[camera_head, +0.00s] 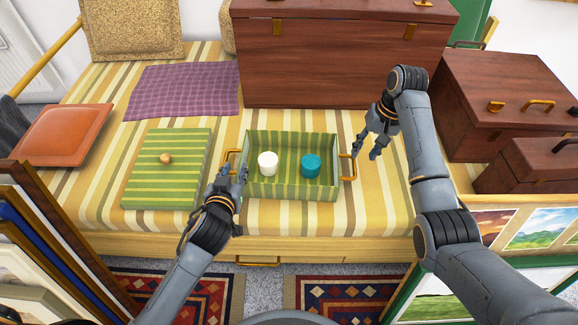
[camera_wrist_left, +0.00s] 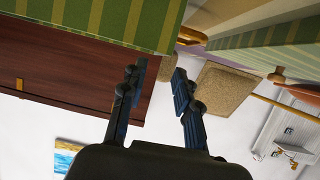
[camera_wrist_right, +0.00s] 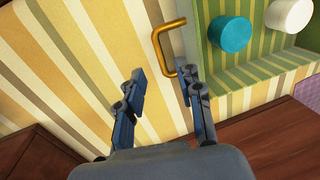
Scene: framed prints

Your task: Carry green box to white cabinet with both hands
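The green striped box (camera_head: 291,188) stands open on the striped daybed, with a brass handle at each end. A white cylinder (camera_head: 267,163) and a teal cylinder (camera_head: 310,165) stand inside it. My left gripper (camera_head: 232,174) is open beside the left handle (camera_head: 233,160); the left wrist view shows this handle (camera_wrist_left: 191,36) beyond the fingertips. My right gripper (camera_head: 366,148) is open just right of the right handle (camera_head: 348,167). In the right wrist view that handle (camera_wrist_right: 164,52) lies just ahead of the empty fingers. I cannot make out a white cabinet for certain.
A green striped lid (camera_head: 166,182) with a round knob lies left of the box. A large brown chest (camera_head: 335,60) stands behind it, and more brown cases (camera_head: 500,95) are at right. Framed pictures (camera_head: 45,235) lean at front left and front right.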

